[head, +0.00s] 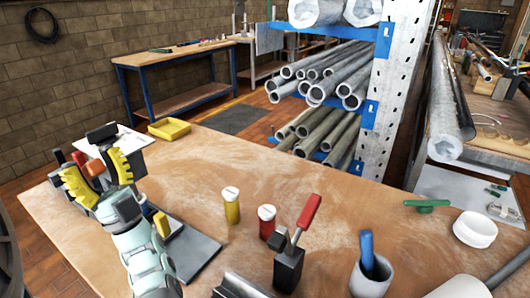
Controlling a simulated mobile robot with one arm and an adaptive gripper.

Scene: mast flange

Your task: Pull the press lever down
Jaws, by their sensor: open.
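A lever with a red grip (309,211) rises from a small black block (288,268) near the front middle of the bench. It looks like the press lever. The grip points up and leans slightly right. My gripper (80,146) is at the left of the head view, over the bench's left part. Its two yellow-and-black fingers are spread apart. An orange and black item (95,168) shows between the fingers; I cannot tell whether it touches them. My gripper is well left of the red grip and apart from it.
A yellow container (231,205) and a red one (267,221) stand left of the lever. A cup with a blue-handled tool (369,276) stands right of it. A dark plate (200,250) lies beside my arm. A yellow tray (169,129) sits at the back left. The bench's middle back is clear.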

